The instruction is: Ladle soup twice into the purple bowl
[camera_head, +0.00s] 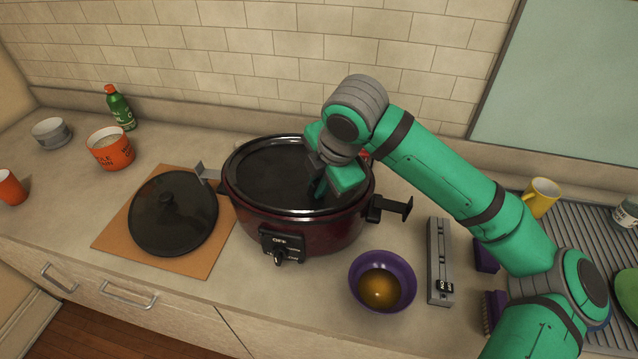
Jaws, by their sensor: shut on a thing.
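A dark red slow cooker (335,232) stands uncovered at the middle of the counter, its inside dark; I cannot make out the soup level. My gripper (320,186) points down over the right part of its opening, jaws shut. The ladle is mostly hidden by my gripper and the dark pot; its bowl does not show. The purple bowl (407,272) sits upright on the counter in front and right of the cooker. It holds brownish-orange soup (379,290).
The black lid (172,212) lies on a wooden board (118,240) left of the cooker. A grey bar-shaped holder (439,262) is right of the bowl. An orange cup (110,150), green bottle (120,108) and grey bowl (51,133) stand at left. A yellow mug (541,197) is at right.

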